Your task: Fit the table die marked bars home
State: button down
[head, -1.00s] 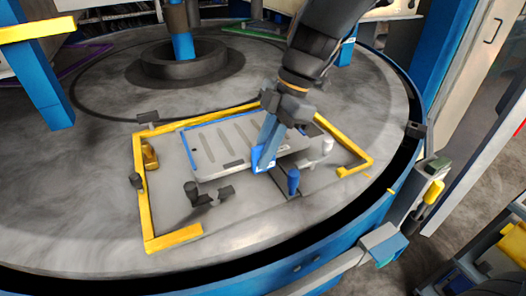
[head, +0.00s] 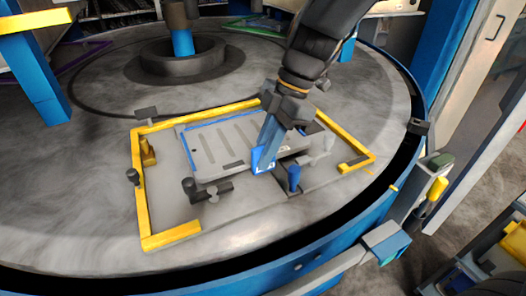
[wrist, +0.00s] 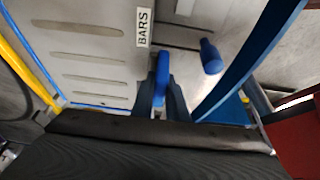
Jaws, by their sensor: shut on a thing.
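The die marked BARS is a light grey slotted plate (head: 215,147) lying on the round table inside a yellow corner-marked area. Its BARS label (wrist: 144,27) shows in the wrist view, where the plate (wrist: 85,45) fills the upper left. A blue outline runs along its far and left edges; I cannot tell whether the plate touches it. My gripper (head: 264,160) is at the plate's near-right side. In the wrist view its fingers (wrist: 161,95) are shut on a blue upright grip (wrist: 162,70) beside the plate. The gripper hides part of the plate's right side.
A separate blue peg (head: 294,178) stands just right of the gripper, also in the wrist view (wrist: 210,55). A dark fitting (head: 190,188) sits at the plate's near-left corner. Yellow strips (head: 139,190) frame the area. A dark central hub (head: 180,62) stands behind. Bare table lies left.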

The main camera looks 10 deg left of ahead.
jog(key=shift+w+f+b, duration=0.1)
jog(key=shift+f+b, duration=0.65)
jog(key=shift+f, duration=0.05)
jog(key=c, duration=1.7)
grip_release()
jog(key=shift+o, duration=0.2)
jog(key=shift+f, duration=0.1)
jog(key=b+v, duration=0.1)
jog(key=v, duration=0.7)
